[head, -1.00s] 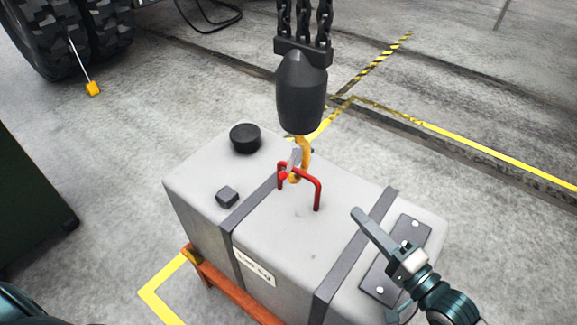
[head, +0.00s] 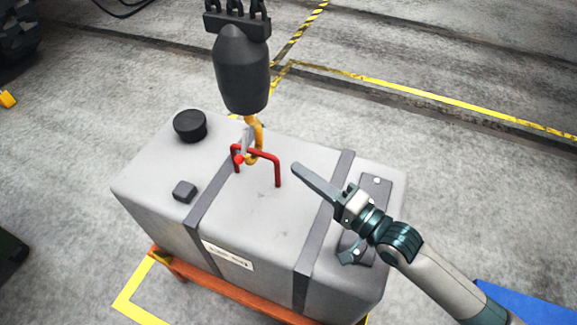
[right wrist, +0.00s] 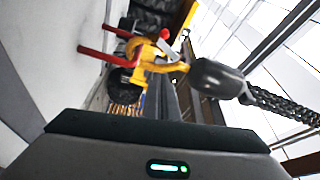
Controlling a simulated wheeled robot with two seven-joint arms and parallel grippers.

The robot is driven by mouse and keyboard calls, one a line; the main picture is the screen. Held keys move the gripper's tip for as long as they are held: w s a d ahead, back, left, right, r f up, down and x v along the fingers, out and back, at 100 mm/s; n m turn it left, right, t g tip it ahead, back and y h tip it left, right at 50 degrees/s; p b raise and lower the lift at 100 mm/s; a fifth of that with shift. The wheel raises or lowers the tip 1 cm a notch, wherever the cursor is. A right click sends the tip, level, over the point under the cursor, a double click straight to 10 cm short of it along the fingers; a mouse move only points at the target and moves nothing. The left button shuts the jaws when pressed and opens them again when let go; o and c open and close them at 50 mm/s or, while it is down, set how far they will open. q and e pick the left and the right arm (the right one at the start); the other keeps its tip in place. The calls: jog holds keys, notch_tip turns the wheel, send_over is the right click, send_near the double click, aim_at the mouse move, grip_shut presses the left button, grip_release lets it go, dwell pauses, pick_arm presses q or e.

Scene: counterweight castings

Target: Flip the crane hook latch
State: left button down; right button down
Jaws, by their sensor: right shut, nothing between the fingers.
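The crane hook (head: 258,133) is yellow and hangs below a dark grey hook block (head: 242,75). Its lower curve is at the red lifting handle (head: 264,155) on the grey tank; I cannot tell if it passes under the bar. The grey latch (head: 247,136) with a red knob (head: 239,159) is on the hook's left side. In the right wrist view the hook (right wrist: 148,62), latch and red knob (right wrist: 165,33) are upper centre. My right gripper (head: 298,170) is shut and empty, right of the handle and apart from the hook. My left gripper is out of view.
The grey tank (head: 235,213) has dark straps, a black cap (head: 190,125) and a small dark block (head: 184,191) on top. It stands on an orange frame (head: 225,290). Chains run up from the hook block. Open concrete floor surrounds it.

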jog(key=w+a+p, duration=0.3)
jog(key=a+p, duration=0.1)
jog(key=a, duration=0.6)
jog(key=shift+w+a+p, duration=0.2)
jog(key=shift+p, duration=0.15)
jog(key=shift+w, duration=0.1)
